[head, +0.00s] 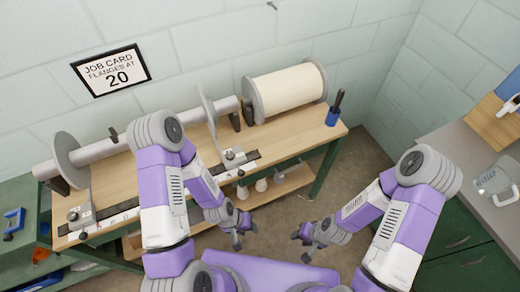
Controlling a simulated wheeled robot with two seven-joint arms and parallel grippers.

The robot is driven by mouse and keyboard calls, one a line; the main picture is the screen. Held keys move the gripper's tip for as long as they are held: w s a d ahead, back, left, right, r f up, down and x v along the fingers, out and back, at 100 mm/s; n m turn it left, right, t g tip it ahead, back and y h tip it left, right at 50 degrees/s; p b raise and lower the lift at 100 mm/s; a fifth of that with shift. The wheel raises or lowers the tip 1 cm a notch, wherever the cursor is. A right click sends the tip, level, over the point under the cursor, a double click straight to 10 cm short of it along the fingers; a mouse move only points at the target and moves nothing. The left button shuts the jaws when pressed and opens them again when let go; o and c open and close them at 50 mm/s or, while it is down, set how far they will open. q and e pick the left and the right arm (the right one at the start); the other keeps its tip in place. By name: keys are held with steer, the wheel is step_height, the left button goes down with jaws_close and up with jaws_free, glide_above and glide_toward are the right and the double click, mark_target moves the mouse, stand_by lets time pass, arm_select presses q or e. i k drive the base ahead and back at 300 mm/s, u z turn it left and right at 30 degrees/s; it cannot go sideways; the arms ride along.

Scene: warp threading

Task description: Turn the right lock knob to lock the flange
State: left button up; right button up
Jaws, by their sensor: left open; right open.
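A grey bar (118,146) lies along the back of the wooden workbench, with a round left flange (66,158) and a round right flange (207,110) on it. A small metal block with a dark right lock knob (230,155) sits on the bench's front scale, below the right flange. A similar block with a left knob (73,215) sits near the left end. Whether either knob is locked is too small to tell. My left gripper (239,238) is open and empty in front of the bench. My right gripper (302,236) is open and empty, also clear of the bench.
A job card (112,70) on the wall reads "FLANGES AT 20". A large cream spool (288,88) and a blue cup with a dark handle (334,112) stand at the bench's right. Open floor lies between.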

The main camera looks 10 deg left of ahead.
mark_target(230, 156)
steer(key=z, duration=0.65)
steer(key=i, duration=0.5)
steer(key=u, duration=1.75)
